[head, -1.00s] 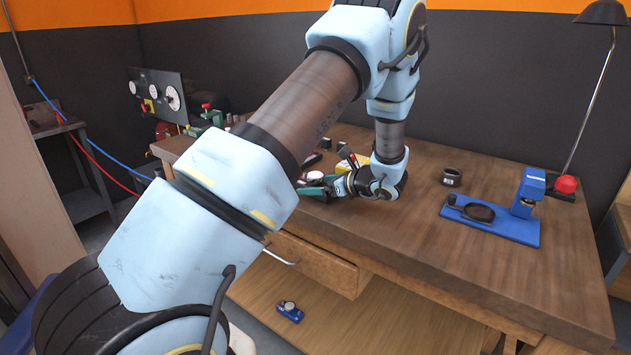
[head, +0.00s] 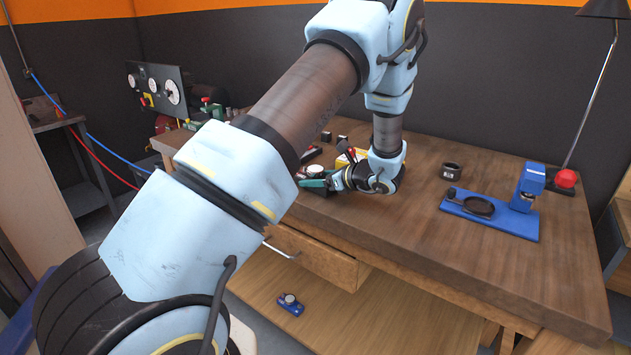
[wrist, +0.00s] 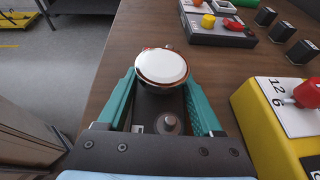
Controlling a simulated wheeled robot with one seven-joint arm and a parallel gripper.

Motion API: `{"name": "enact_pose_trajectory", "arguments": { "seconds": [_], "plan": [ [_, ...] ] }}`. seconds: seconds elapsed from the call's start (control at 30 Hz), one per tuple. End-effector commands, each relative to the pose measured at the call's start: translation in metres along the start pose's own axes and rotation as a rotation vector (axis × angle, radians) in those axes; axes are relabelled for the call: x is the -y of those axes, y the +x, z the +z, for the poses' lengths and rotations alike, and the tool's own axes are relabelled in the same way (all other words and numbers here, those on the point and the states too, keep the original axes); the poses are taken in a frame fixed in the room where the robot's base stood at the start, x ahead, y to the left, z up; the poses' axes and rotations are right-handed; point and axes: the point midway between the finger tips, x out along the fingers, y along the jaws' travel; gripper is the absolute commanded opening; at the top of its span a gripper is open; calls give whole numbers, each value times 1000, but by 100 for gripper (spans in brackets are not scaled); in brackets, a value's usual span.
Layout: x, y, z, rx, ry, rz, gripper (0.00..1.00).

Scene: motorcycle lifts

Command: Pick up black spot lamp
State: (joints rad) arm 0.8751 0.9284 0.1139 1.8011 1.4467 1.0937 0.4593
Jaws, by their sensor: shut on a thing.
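The black spot lamp (wrist: 162,66) has a round white face with a thin copper-coloured rim and a dark body. In the wrist view it sits between the two green fingers of my gripper (wrist: 160,82), which are shut on it. Its lower body is partly hidden by the fingers. In the head view my gripper (head: 314,184) is low at the front left edge of the wooden workbench (head: 420,225), and the lamp's white face (head: 317,170) shows just behind the green finger. I cannot tell whether the lamp still touches the bench top.
A yellow box with a red knob (wrist: 285,110) stands close to the right of my gripper. A grey control box (wrist: 217,25) and several small black blocks lie beyond. The bench's middle front is clear.

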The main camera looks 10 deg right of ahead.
Motion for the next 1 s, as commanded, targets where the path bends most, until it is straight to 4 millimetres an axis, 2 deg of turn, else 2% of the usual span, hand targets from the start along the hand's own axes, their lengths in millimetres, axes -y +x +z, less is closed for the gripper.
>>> {"name": "enact_pose_trajectory", "arguments": {
  "seconds": [0.03, 0.2, 0.77, 0.87, 1.0],
  "plan": [
    [0, 0, 0, 0, 0, 0, 18],
    [0, 0, 0, 0, 0, 0, 0],
    [1, -1, 4, 2, -2, -1, 0],
    [1, -4, 11, 3, -3, -2, 0],
    [1, -13, 31, 2, -7, -3, 0]
  ]
}}
